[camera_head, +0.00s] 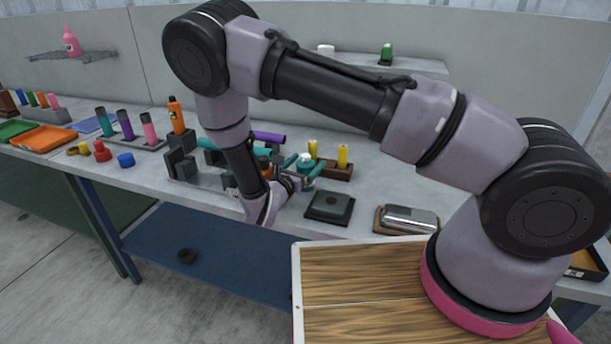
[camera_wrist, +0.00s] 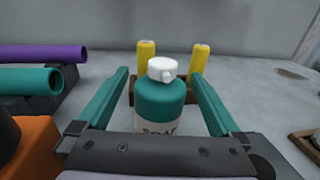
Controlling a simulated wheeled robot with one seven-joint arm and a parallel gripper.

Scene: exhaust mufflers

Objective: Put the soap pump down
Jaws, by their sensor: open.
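The soap pump (camera_wrist: 160,98) is a teal bottle with a white top and a pale label. It looks upright, and its lower part is hidden behind my gripper body in the wrist view. In the head view it is small, near the middle of the bench (camera_head: 306,158). My gripper (camera_wrist: 160,76) is open, with one teal finger on each side of the bottle and a visible gap on both sides. It also shows in the head view (camera_head: 304,168). Whether the bottle's base rests on the bench is hidden.
A wooden block with yellow cylinders (camera_head: 342,157) stands just behind the pump. Purple (camera_wrist: 42,54) and teal tubes (camera_wrist: 30,80) lie on a dark rack at left. A black square fixture (camera_head: 329,207) and a metal muffler on a tray (camera_head: 410,219) are at right.

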